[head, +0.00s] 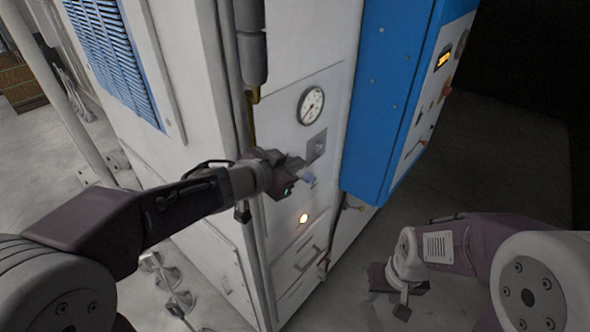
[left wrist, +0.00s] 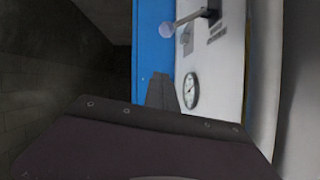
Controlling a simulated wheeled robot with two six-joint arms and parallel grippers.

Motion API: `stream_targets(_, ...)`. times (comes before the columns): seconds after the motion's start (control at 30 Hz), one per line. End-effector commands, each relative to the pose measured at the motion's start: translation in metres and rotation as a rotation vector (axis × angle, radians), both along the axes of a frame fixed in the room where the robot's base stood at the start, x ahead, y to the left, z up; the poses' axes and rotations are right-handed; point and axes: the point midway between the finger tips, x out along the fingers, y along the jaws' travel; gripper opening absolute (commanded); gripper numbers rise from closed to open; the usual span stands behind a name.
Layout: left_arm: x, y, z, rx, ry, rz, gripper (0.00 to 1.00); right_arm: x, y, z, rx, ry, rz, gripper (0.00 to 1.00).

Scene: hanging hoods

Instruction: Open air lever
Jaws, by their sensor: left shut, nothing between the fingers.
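The air lever is on the white front panel (head: 285,125) of the cabinet. Its pale, bluish round knob (head: 308,179) shows just below and right of my left gripper (head: 298,164) in the head view. In the left wrist view the lever's dark shaft (left wrist: 195,18) sticks out from the panel to the knob (left wrist: 166,30). My left gripper's grey fingers (left wrist: 160,90) are shut and empty, apart from the knob in that view. The gripper hides part of the lever in the head view. My right gripper (head: 395,292) hangs low over the floor, away from the panel; its finger gap is unclear.
A round gauge (head: 311,105) and a grey square plate (head: 317,146) are on the panel above the knob. A blue cabinet (head: 388,95) juts out to the right. Floor at lower right is clear around my right arm.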

Motion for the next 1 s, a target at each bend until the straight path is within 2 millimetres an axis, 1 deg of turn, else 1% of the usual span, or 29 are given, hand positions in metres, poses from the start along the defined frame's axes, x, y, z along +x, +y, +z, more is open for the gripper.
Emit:
stream_targets(0.03,0.009,-0.006,-0.010,-0.001,0.002,-0.002,0.00,0.000,0.000,-0.009,0.000,0.000,0.000,0.36)
stream_targets(0.1,0.021,-0.013,-0.018,0.000,0.003,-0.002,0.00,0.000,0.000,-0.015,0.000,0.000,0.000,0.36)
stream_targets(0.33,0.059,-0.036,-0.036,0.000,0.003,-0.002,0.00,0.000,0.000,-0.026,0.000,0.000,0.000,0.36)
stream_targets(0.4,0.056,-0.030,-0.052,0.000,0.003,0.002,0.00,0.000,0.000,-0.037,0.000,0.000,0.000,0.36)
stream_targets(0.6,0.055,-0.024,-0.068,0.000,0.001,0.001,0.00,0.000,0.000,-0.044,0.000,0.000,0.000,0.36)
stream_targets(1.0,0.055,-0.023,-0.069,0.000,0.000,0.001,0.00,0.000,0.000,-0.044,0.000,0.000,0.000,0.36)
